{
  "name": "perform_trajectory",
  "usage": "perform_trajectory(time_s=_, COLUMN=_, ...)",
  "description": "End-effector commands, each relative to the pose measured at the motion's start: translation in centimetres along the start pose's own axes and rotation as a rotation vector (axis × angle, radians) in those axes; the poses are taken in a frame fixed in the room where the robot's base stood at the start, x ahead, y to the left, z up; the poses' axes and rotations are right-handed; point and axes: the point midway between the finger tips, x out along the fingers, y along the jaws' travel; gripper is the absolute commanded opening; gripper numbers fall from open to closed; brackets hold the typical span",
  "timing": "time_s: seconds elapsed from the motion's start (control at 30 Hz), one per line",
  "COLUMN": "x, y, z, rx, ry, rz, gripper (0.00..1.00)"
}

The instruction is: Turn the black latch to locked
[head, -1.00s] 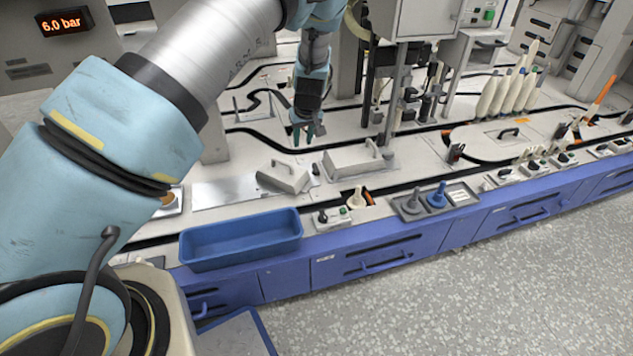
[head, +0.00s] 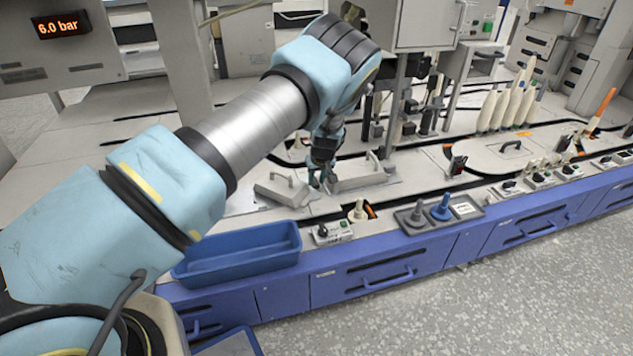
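My gripper (head: 321,184) points down at the gap between two grey covers with handles on the machine deck. Its two light blue fingers look apart, with the tips low near the deck. I cannot make out the black latch clearly; the fingers cover the place where a small dark part shows between the covers in the earlier view. Whether the fingers touch it I cannot tell.
The left cover (head: 283,192) and right cover (head: 358,180) stand close on both sides of my gripper. In front are a blue bin (head: 240,257), a small switch panel (head: 333,233) and a grey tray (head: 468,211) with grey and blue pegs. A grey cabinet (head: 425,22) hangs above.

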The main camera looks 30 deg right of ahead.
Motion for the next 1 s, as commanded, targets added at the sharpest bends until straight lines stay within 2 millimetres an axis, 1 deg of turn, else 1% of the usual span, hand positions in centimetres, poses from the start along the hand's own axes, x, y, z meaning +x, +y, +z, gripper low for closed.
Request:
perform_trajectory(time_s=0.1, x=0.40, y=0.03, z=-0.04, rx=0.000, ry=0.001, rz=0.001, gripper=0.33)
perform_trajectory(time_s=0.33, x=0.41, y=0.02, z=-0.04, rx=0.000, ry=0.001, rz=0.001, gripper=0.33)
perform_trajectory(time_s=0.37, x=0.41, y=0.02, z=-0.04, rx=0.000, ry=0.001, rz=0.001, gripper=0.30)
perform_trajectory(time_s=0.63, x=0.39, y=0.03, z=-0.03, rx=0.001, ry=0.001, rz=0.001, gripper=0.00)
perform_trajectory(time_s=1.0, x=0.38, y=0.03, z=-0.02, rx=0.001, ry=0.001, rz=0.001, gripper=0.00)
